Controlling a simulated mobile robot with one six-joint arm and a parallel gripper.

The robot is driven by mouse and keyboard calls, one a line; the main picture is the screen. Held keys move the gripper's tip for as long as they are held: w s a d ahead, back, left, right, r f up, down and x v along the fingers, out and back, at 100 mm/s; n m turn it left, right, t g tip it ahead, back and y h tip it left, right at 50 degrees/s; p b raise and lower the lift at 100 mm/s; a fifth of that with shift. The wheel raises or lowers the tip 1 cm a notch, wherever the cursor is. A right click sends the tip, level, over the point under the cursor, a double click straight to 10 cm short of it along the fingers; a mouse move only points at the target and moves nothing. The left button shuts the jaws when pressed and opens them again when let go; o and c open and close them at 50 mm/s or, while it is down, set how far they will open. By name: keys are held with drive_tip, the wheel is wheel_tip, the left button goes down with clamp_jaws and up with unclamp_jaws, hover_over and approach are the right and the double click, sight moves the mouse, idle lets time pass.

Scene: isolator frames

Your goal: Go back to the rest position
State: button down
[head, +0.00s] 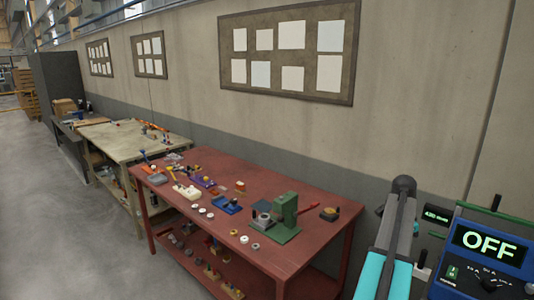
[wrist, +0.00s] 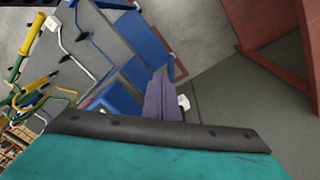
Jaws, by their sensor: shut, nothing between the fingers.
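My gripper (wrist: 160,74) shows in the wrist view as a narrow grey-purple pair of fingers held together, with nothing visible between them. Below it is the teal and dark edge of my own wrist. In the head view a teal and dark part of my arm stands upright at the right, and the fingers cannot be made out there. The gripper appears clear of the red workbench (head: 262,237), whose red parts also show at the upper right of the wrist view.
A blue cabinet (head: 507,219) with a lit OFF display stands at the far right, beside my arm. The red workbench bears a green press (head: 286,212) and several small parts. A pale bench (head: 125,138) stands behind it. Grey floor (head: 65,235) is open at the left.

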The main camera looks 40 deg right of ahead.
drive_tip(key=w+a+f+n+g+y+b, duration=0.15)
drive_tip(key=w+a+f+n, duration=0.25)
drive_tip(key=w+a+f, duration=1.2)
drive_tip(key=w+a+f+n+g+b, duration=0.15)
drive_tip(key=w+a+f, duration=0.25)
drive_tip(key=a+f, duration=0.55)
drive_tip(key=w+a+f+n+b, duration=0.2)
drive_tip(key=w+a+f+n, duration=0.15)
drive_tip(key=a+f, duration=0.6)
drive_tip(key=s+a+f+n+g+b, duration=0.1)
drive_tip(key=s+a+f+n, duration=0.1)
drive_tip(key=a+f, duration=0.35)
drive_tip(key=s+a+f+n+b, duration=0.1)
drive_tip(key=s+a+f+n, duration=0.15)
drive_tip(key=a, duration=0.65)
drive_tip(key=s+a+f+n+g, duration=0.15)
drive_tip(key=a+f, duration=0.25)
drive_tip(key=a, duration=0.4)
drive_tip(key=s+a+f+n+t+h+b, duration=0.1)
drive_tip(key=s+a+f+n+b, duration=0.1)
drive_tip(key=s+a+f+n, duration=0.6)
drive_tip(key=shift+s+a+f+n, duration=0.3)
drive_tip(key=shift+s+a+n, duration=1.1)
drive_tip(key=shift+s, duration=1.05)
